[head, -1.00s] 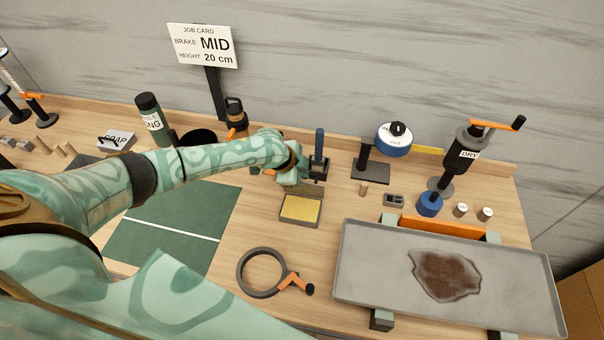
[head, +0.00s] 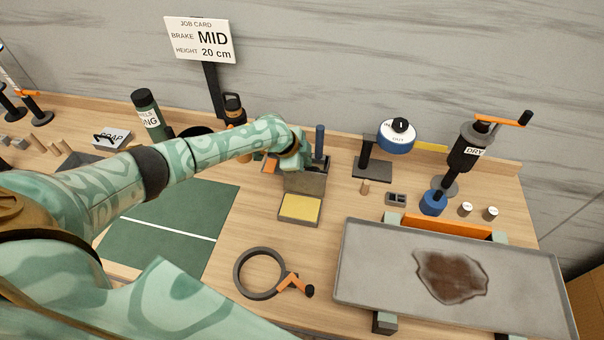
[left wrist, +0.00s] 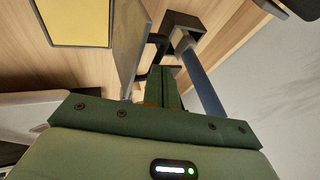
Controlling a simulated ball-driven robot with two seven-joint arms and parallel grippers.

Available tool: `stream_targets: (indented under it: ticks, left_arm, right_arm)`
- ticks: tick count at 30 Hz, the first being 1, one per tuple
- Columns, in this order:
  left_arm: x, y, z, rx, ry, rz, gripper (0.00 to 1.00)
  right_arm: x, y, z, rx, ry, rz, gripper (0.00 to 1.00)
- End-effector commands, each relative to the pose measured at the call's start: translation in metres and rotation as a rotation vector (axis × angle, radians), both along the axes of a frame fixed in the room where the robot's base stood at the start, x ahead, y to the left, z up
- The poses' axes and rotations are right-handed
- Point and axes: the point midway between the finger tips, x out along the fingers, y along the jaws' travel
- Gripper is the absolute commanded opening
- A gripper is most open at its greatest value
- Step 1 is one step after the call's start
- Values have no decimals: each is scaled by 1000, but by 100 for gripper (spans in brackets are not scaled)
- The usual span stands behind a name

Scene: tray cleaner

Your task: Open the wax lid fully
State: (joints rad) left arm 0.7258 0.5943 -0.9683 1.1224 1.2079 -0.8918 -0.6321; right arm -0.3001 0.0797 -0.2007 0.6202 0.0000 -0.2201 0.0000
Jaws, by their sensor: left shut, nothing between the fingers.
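The wax box (head: 299,222) holds a yellow wax block (head: 300,207) and sits at mid-table in the head view. Its grey lid (head: 307,183) stands up at the far edge, clear of the wax. In the left wrist view the yellow wax (left wrist: 80,20) is at upper left and the lid (left wrist: 130,40) shows nearly edge-on beside it. My left gripper is behind the lid in the head view, its fingertips hidden. The wrist view shows the gripper fingers (left wrist: 162,85) shut and empty just right of the lid; contact is unclear. My right gripper is not in view.
A blue-handled tool (head: 319,140) stands in a dark holder close behind the lid, and beside the fingers in the wrist view (left wrist: 203,80). A ring with an orange clamp (head: 262,273) lies in front. A stained tray (head: 375,270) is at right.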

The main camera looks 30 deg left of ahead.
Motion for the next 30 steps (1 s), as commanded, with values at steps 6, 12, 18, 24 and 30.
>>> stream_targets:
  ticks: [6, 12, 18, 24, 30]
  left_arm:
    - [9, 2, -5, 0, 0, 0, 0]
    - [13, 3, -5, 0, 0, 0, 0]
    - [13, 3, -5, 0, 0, 0, 0]
    - [13, 3, -5, 0, 0, 0, 0]
    - [12, 3, 2, 0, -1, 0, 0]
  right_arm:
    - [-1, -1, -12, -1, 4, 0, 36]
    - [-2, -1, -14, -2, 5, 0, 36]
    - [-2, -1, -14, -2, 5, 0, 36]
    - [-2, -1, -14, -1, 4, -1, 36]
    - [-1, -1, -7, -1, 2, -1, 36]
